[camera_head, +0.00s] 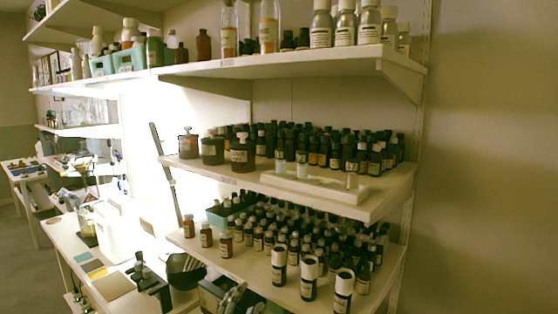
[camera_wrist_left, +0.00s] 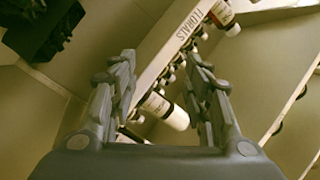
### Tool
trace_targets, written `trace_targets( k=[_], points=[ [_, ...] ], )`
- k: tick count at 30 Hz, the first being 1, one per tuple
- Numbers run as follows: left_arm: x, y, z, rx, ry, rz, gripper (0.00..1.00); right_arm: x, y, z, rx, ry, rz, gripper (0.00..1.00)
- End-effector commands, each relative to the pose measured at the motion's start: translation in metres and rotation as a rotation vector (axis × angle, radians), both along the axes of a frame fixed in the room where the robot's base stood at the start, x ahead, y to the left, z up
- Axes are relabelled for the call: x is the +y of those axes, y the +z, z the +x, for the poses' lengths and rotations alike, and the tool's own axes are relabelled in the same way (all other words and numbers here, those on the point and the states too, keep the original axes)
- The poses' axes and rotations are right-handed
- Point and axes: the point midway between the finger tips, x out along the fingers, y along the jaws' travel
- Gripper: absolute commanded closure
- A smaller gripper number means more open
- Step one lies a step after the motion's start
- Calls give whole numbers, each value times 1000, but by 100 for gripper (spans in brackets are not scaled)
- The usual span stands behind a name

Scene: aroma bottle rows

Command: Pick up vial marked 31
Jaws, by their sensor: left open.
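Small clear vials with pale tops stand on a white tray (camera_head: 325,188) on the middle shelf. Two vials, a left one (camera_head: 280,161) and another (camera_head: 302,164), stand close together, and a third vial (camera_head: 352,174) stands apart to the right. Their marks are too small to read, so I cannot tell which is 31. My left gripper (camera_head: 236,294) is low at the bottom edge of the head view, below and left of the tray. In the left wrist view my left gripper (camera_wrist_left: 162,72) is open, with a white-capped bottle (camera_wrist_left: 165,110) visible beyond its fingers. My right gripper is not in view.
Rows of dark bottles (camera_head: 335,150) stand behind the tray. The lower shelf holds more bottles, with white-capped bottles (camera_head: 309,278) at its front near my gripper. A shelf edge marked FLORALS (camera_wrist_left: 180,40) runs across the wrist view. A black bowl (camera_head: 186,270) is on the left.

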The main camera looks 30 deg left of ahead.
Motion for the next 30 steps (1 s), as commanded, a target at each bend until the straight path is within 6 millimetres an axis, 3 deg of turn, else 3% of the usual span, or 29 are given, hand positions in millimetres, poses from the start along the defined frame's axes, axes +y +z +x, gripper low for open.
trace_targets(
  k=[1, 6, 9, 13, 15, 16, 21, 27, 30],
  points=[
    [3, 41, 6, -84, -21, 90, 55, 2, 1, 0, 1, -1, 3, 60],
    [-10, 167, 11, -348, -123, 472, 55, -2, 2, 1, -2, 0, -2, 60],
    [-33, 234, 1, -480, -188, 746, 55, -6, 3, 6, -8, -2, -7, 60],
    [-72, 301, -19, -592, -267, 1183, 55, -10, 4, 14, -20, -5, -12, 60],
    [-89, 322, -28, -598, -298, 1443, 55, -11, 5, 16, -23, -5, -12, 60],
    [-89, 322, -25, -572, -312, 1532, 55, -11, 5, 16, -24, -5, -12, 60],
    [-64, 328, -15, -344, -354, 1975, 55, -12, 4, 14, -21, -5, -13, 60],
    [-13, 335, -14, -53, -354, 2211, 55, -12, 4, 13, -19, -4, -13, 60],
    [1, 337, -14, 22, -353, 2245, 55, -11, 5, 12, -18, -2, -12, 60]
  ],
)
